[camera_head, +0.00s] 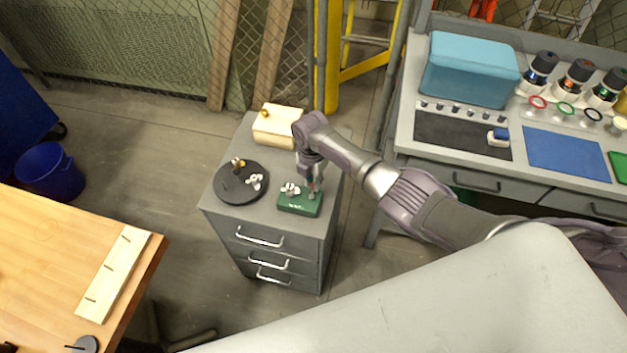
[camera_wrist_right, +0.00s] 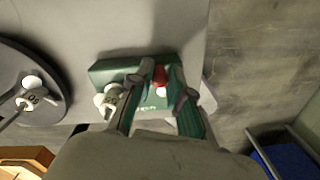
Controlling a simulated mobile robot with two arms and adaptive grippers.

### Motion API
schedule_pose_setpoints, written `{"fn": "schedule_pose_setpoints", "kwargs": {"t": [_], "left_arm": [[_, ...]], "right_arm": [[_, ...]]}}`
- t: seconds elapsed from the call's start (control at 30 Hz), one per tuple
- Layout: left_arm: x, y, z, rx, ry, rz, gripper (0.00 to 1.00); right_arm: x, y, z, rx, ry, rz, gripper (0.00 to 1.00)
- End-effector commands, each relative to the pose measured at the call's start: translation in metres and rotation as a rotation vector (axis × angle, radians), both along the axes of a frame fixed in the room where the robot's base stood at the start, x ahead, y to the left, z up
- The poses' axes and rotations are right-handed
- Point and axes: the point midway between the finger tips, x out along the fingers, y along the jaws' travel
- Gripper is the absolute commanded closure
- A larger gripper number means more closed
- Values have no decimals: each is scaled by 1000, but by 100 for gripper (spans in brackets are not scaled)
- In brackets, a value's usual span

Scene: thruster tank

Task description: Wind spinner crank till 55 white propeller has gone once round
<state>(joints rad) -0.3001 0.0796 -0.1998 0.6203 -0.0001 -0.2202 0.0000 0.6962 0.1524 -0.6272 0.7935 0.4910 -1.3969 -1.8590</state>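The green spinner box (camera_head: 297,203) sits on top of the grey drawer cabinet, near its right front. A white propeller (camera_head: 290,188) stands at its left end; it also shows in the right wrist view (camera_wrist_right: 109,99), its number too small to read surely. The crank's red knob (camera_wrist_right: 160,76) is at the other end of the box. My right gripper (camera_head: 311,184) reaches down over it. In the right wrist view its fingertips (camera_wrist_right: 161,78) lie on both sides of the knob and appear closed against it. My left gripper is out of view.
A dark round plate (camera_head: 232,194) left of the box holds another white propeller (camera_head: 256,181) and a brass-coloured one (camera_head: 238,164). A cream block (camera_head: 277,127) is behind on the cabinet (camera_head: 240,215). A workbench (camera_head: 405,125) stands to the right, a wooden table (camera_head: 60,240) to the left.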

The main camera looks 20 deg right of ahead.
Motion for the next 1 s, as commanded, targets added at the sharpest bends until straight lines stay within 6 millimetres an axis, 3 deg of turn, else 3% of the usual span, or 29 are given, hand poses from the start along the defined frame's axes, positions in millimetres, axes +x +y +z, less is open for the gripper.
{"fn": "schedule_pose_setpoints", "kwargs": {"t": [0.03,0.1,0.47,0.57,1.0], "left_arm": [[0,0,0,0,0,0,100],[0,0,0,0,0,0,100],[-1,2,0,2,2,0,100],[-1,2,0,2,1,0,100],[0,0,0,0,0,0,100]], "right_arm": [[0,0,0,0,0,0,70],[0,0,0,0,0,0,59],[1,0,4,0,-2,0,58],[2,1,15,1,-4,0,58],[4,3,101,2,-4,1,58]]}}
